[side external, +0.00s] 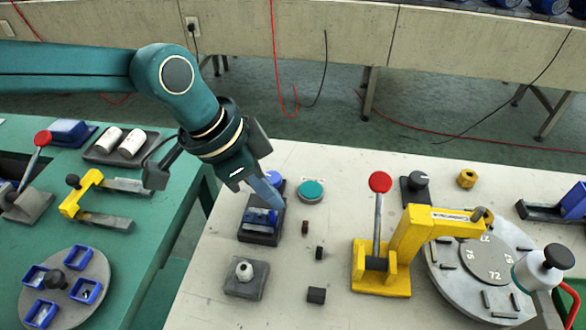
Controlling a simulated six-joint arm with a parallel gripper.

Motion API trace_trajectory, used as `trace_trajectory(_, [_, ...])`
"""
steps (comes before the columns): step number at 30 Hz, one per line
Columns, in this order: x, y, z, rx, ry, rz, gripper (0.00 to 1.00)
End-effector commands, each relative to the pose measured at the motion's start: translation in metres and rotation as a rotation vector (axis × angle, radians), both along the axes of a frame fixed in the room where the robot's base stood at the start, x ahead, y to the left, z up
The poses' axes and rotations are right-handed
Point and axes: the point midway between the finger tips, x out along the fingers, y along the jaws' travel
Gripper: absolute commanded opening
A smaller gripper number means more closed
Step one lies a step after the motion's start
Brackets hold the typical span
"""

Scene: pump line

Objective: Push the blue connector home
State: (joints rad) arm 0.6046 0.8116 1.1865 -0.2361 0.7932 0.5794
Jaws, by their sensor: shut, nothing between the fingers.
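The blue connector (258,216) sits in a dark block-shaped holder (262,238) on the pale table, left of the middle in the side external view. My gripper (275,204) points down and to the right over the right end of this holder, with its fingers shut and empty. The fingertips are close to the connector's upper right end; I cannot tell whether they touch it. The fingers hide part of that end and the holder's far edge. How deep the connector sits cannot be made out.
A teal button (312,191) and a partly hidden blue one (274,179) lie behind the holder. A grey block with a white knob (245,271) stands in front. Small dark blocks (316,295) lie to the right, before a yellow lever press (382,270) and a round turntable (455,285).

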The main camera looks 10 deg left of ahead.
Motion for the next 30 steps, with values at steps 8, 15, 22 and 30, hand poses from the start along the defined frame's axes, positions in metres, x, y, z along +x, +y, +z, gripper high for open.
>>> trace_trajectory(8, [0.0, 0.0, -0.003, 0.0, 0.0, 0.0, 0.0])
trace_trajectory(15, [0.0, 0.0, -0.007, -0.001, 0.001, 0.001, 0.0])
trace_trajectory(22, [0.0, 0.0, -0.01, 0.0, 0.001, 0.0, 0.0])
trace_trajectory(30, [0.0, 0.0, -0.014, 0.0, 0.001, 0.0, 0.0])
